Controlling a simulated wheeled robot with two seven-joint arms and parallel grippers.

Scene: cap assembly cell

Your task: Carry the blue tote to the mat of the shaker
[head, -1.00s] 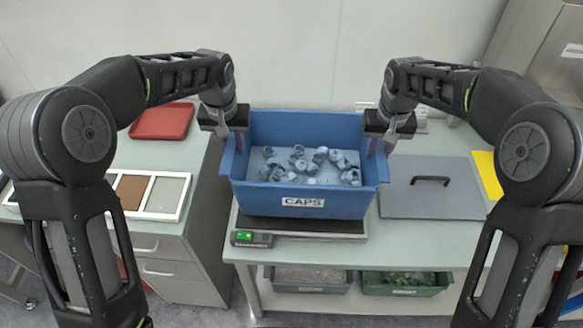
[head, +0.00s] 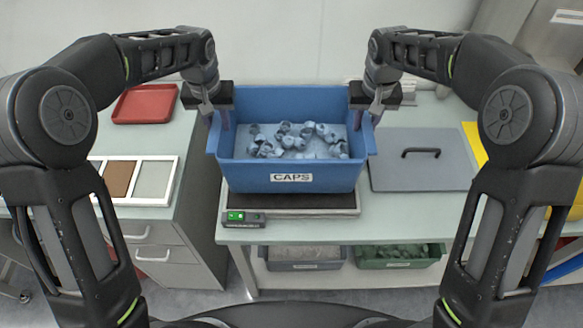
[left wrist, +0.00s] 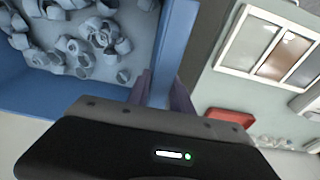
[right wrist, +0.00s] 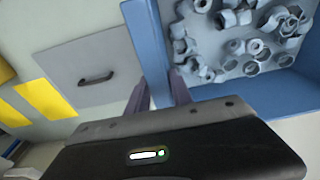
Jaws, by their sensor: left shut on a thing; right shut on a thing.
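The blue tote (head: 292,178), labelled CAPS and filled with grey caps (head: 297,140), is upright over a low dark-topped device (head: 300,207) with a green-lit display. I cannot tell whether its base touches that device. My left gripper (head: 222,120) is shut on the tote's left wall, also seen in the left wrist view (left wrist: 168,60). My right gripper (head: 358,120) is shut on its right wall, also seen in the right wrist view (right wrist: 150,50).
A grey lid with a black handle (head: 420,165) lies right of the tote. A red tray (head: 145,104) and a white-framed sectioned tray (head: 153,181) are on the left bench. Grey (head: 305,265) and green (head: 397,262) bins sit on the shelf below. A gap separates the benches.

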